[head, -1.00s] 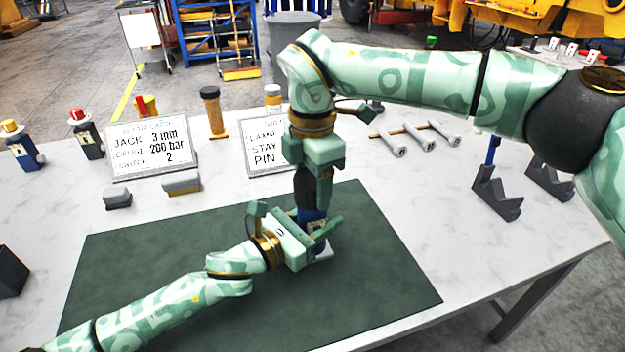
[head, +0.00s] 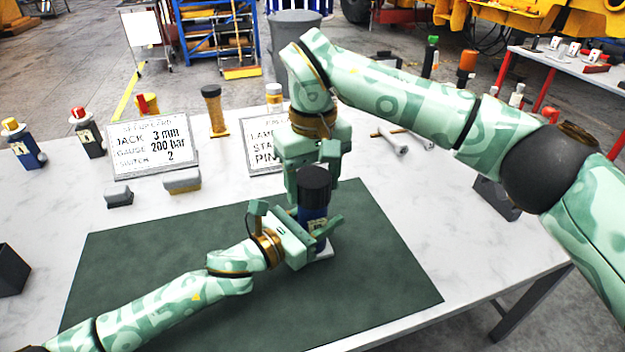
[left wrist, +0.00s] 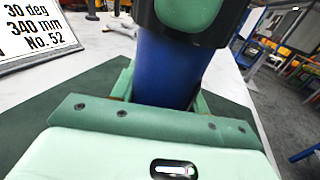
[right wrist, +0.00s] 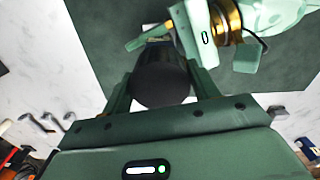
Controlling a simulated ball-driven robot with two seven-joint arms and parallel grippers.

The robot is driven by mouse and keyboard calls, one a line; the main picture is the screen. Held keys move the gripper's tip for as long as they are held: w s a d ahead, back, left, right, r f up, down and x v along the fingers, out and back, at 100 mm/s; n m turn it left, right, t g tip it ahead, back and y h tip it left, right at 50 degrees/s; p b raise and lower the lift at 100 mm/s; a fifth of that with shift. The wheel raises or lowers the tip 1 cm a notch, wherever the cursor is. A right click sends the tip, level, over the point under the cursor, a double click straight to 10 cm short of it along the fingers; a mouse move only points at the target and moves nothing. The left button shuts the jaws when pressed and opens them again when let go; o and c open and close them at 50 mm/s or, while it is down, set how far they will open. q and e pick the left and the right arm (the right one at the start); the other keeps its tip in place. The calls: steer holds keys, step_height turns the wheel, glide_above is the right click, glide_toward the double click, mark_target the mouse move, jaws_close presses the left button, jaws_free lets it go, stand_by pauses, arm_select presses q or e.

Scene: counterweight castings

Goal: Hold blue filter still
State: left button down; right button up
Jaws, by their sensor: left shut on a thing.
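The blue filter (head: 313,222) stands upright on a pale base (head: 323,252) on the dark green mat (head: 375,290). It has a black cap (head: 313,184). My left gripper (head: 318,232) is shut around its blue body from the left; the body also shows in the left wrist view (left wrist: 166,72).
Two white signs (head: 155,148) stand at the back of the white table. Pale rods (head: 393,140) and a dark V-block (head: 495,197) are at right. The mat's front is clear.

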steer(key=shift+o, duration=1.1)
steer(key=shift+r, duration=2.25)
steer(key=shift+r, duration=0.1)
steer(key=shift+c, duration=0.4)
